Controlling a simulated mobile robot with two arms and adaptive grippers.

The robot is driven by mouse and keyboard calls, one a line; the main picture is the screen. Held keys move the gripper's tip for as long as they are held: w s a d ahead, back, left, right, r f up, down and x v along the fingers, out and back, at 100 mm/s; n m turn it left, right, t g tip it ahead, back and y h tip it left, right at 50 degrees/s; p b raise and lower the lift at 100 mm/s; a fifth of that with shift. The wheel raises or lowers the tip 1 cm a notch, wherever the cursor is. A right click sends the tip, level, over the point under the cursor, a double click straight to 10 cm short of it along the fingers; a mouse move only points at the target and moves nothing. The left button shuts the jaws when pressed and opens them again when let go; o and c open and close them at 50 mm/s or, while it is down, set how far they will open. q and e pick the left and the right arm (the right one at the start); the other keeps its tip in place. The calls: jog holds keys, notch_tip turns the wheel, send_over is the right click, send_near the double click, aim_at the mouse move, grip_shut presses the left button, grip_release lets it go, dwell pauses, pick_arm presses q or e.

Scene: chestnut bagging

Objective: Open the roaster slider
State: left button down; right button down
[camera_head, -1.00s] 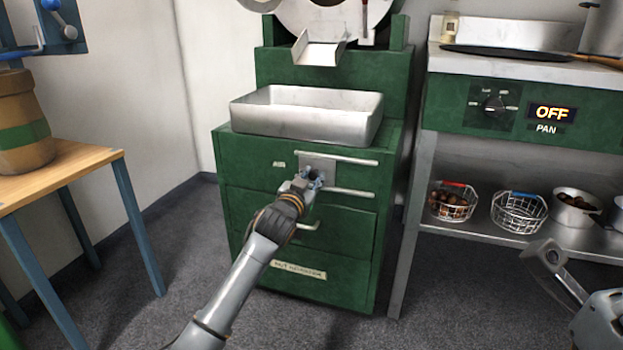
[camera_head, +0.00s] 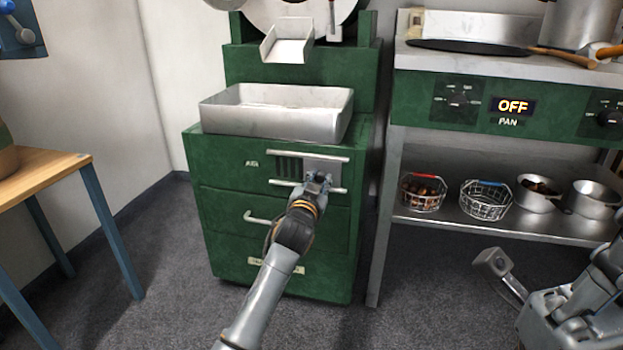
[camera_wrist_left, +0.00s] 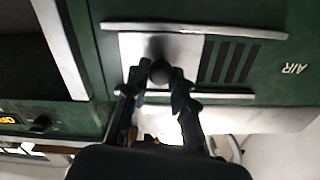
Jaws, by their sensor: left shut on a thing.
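The roaster slider is a grey metal plate (camera_head: 322,166) held between two pale horizontal rails on the green cabinet front. Dark vent slots (camera_head: 287,168) lie uncovered on its left, beside the "AIR" label. My left gripper (camera_head: 318,180) is at the plate's lower part, its fingers shut on the slider's round knob, which the head view mostly hides. In the left wrist view the dark knob (camera_wrist_left: 160,71) sits between the fingertips, in front of the plate (camera_wrist_left: 190,50). The slots (camera_wrist_left: 228,62) show there to the right of the plate.
A metal tray (camera_head: 275,112) sits on the cabinet top. A drawer handle (camera_head: 262,217) sticks out below the slider. The stove bench (camera_head: 490,100) stands to the right, with baskets and pots on its shelf. A wooden table (camera_head: 45,175) is at left.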

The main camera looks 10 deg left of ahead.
pick_arm(q)
jog(key=c, duration=1.1)
grip_release()
jog(key=s, duration=1.2)
jog(key=shift+a, duration=0.25)
